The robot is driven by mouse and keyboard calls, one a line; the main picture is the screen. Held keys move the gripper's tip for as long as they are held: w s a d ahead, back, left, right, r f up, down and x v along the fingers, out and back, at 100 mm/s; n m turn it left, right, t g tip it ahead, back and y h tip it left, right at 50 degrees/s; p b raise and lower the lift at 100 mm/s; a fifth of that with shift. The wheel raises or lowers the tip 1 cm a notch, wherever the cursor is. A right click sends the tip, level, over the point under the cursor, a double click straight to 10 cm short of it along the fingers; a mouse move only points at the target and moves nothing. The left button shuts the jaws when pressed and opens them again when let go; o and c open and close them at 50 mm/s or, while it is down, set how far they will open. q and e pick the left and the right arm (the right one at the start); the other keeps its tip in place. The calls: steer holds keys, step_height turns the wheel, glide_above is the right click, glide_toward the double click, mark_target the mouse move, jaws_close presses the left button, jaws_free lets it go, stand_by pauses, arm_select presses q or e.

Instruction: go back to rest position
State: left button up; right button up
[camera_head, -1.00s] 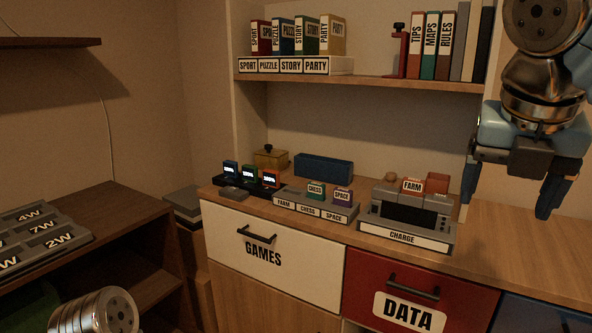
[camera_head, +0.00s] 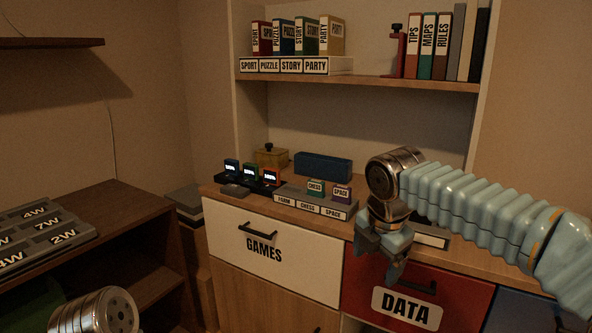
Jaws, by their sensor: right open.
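My right gripper (camera_head: 384,252) is in front of the counter's front edge, over the top of the red DATA drawer (camera_head: 455,290). Its jaws are open and empty, pointing down. My right arm (camera_head: 470,200) comes in from the right and covers most of the charge station (camera_head: 432,238), leaving a bit of its front strip in view. A metal link of my left arm shows at the lower left; the left gripper is not in view.
The GAMES drawer (camera_head: 300,262) is shut. On the counter stand a rack with chess and space cartridges (camera_head: 308,200), small lit devices (camera_head: 250,175) and a blue case (camera_head: 322,167). Labelled boxes and books fill the shelf above. A dark shelf unit (camera_head: 120,215) stands left.

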steer(key=s+a+f+m+g+y, duration=0.1)
steer(key=a+f+m, duration=0.15)
steer(key=f, duration=0.75)
steer(key=a+f+m+y, duration=0.15)
steer(key=f+m, duration=0.25)
steer(key=f, duration=0.6)
steer(key=s+a+f+m+g+y, duration=0.15)
steer(key=f+m, duration=0.25)
steer(key=f, duration=0.6)
steer(key=s+f+m, duration=1.6)
steer(key=s+f, duration=0.2)
steer(key=shift+s+d+f, duration=0.2)
steer(key=shift+d+f, duration=0.15)
steer(key=shift+c, duration=0.5)
